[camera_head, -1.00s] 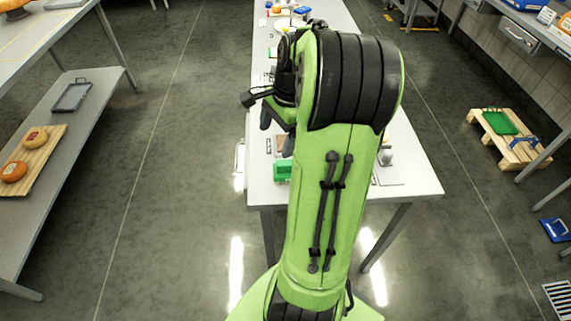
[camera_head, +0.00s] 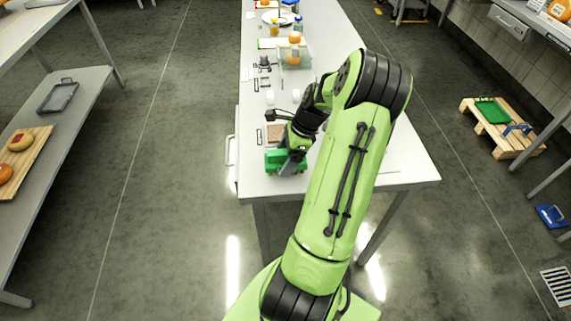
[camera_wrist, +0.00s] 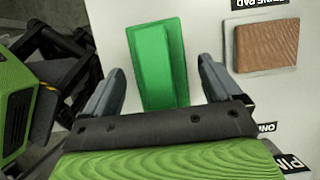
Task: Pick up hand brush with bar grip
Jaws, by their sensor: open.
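The green hand brush (camera_wrist: 165,62) lies on the white table near its front left corner, its raised bar facing the wrist camera. In the head view it is the green block (camera_head: 272,160), partly hidden by my gripper. My gripper (camera_wrist: 160,66) is open, with one grey finger on the left and one on the right of the brush in the wrist view. There is a visible gap between each finger and the brush. In the head view my gripper (camera_head: 293,163) is low over the brush. The brush's underside is hidden.
A brown pad (camera_wrist: 266,46) with a label lies right of the brush in the wrist view. The white table (camera_head: 390,140) has several small items farther back, including a clear bin (camera_head: 295,60). My arm covers part of the table's right side.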

